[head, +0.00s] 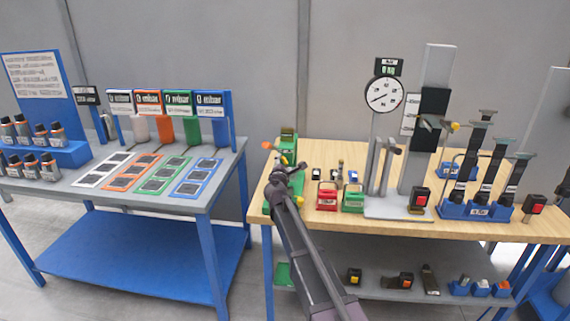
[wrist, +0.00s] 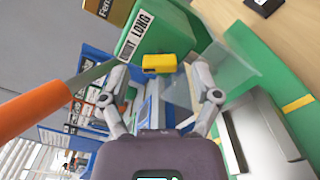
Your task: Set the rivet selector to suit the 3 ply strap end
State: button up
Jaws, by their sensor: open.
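A green machine (head: 288,150) stands at the left end of the wooden bench; in the wrist view its green body (wrist: 170,32) carries a white label (wrist: 136,36) reading LONG, with the other word partly hidden. A yellow block (wrist: 158,63), apparently the selector, sits on it below the label. My gripper (wrist: 163,72) is open, its fingers on either side of the yellow block with no clear contact. In the head view my gripper (head: 281,172) is at the green machine. An orange-handled lever (wrist: 35,108) crosses the left of the wrist view. I cannot identify the 3 ply strap end.
A red box (head: 327,197) and a green box (head: 353,199) stand right of the machine. A dial gauge (head: 384,94) and a blue stand (head: 474,211) with black straps are further right. A grey-topped blue bench (head: 222,160) stands left across a gap.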

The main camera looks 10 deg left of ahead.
jog(key=shift+w, duration=0.35)
